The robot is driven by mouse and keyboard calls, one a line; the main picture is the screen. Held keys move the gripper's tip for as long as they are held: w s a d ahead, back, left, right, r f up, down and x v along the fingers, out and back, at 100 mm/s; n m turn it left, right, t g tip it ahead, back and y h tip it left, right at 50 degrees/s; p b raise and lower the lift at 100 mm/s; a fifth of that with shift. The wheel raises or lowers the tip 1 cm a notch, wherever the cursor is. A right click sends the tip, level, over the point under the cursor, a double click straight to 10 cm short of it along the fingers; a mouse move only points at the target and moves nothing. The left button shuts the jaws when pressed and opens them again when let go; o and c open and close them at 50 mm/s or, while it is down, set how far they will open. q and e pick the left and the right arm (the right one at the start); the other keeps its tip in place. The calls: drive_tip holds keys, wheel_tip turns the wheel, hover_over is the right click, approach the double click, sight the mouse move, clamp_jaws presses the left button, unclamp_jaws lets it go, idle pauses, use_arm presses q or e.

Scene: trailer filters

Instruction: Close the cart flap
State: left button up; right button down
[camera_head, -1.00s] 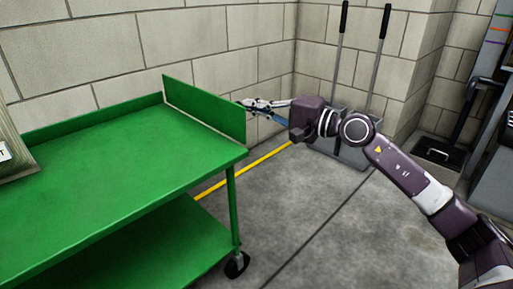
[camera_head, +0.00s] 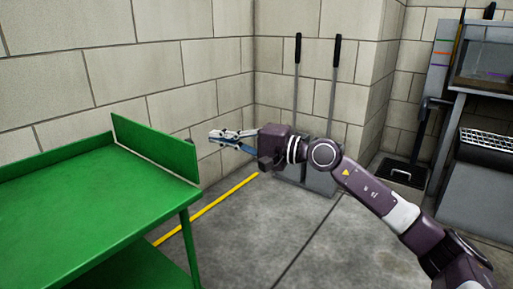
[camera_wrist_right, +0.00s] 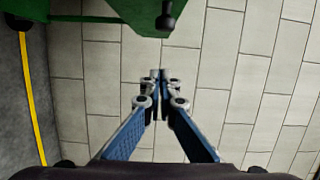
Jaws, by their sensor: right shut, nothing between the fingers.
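The green cart (camera_head: 70,205) stands at the left in the head view. Its flap (camera_head: 155,147) is a green panel standing upright along the cart's right end, above the top shelf. My right gripper (camera_head: 213,136) is shut and empty, to the right of the flap and apart from it. In the right wrist view the shut fingertips (camera_wrist_right: 158,74) point toward the block wall, and a green part of the cart (camera_wrist_right: 125,10) shows at the top edge. My left gripper is not in view.
A pale block wall (camera_head: 190,60) runs behind the cart. Two long-handled tools (camera_head: 334,85) stand in the corner. A grey bench (camera_head: 480,150) is at the right. The grey floor (camera_head: 330,245) in front is clear, with a yellow line (camera_head: 210,207).

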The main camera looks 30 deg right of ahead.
drive_tip(key=v, duration=0.9)
drive_tip(key=shift+s+r, duration=0.15)
drive_tip(key=shift+s, duration=0.25)
drive_tip(key=shift+a, duration=0.15)
